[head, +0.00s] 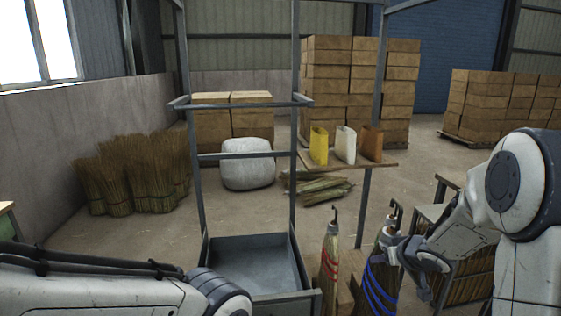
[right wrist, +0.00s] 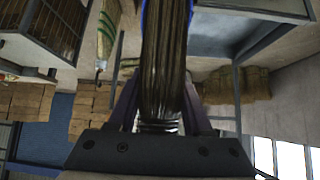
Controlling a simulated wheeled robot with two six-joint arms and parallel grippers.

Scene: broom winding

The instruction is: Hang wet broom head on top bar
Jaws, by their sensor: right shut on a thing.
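My right gripper (head: 404,250) is shut on the neck of a dark broom head with blue bands (head: 379,287). A metal hook sticks up above its neck. The dark bristles (right wrist: 165,60) fill the middle of the right wrist view, between the fingers. A metal rack has an upper bar (head: 240,104) and a lower bar (head: 243,155), both visibly empty. The held broom head is to the right of the rack and well below the upper bar. My left arm enters at the lower left; its gripper is out of view.
A broom head with red bands (head: 330,262) stands upright between the rack and the held one. A grey tray (head: 255,238) sits low in the rack. A green-banded broom (right wrist: 107,38) shows in the wrist view.

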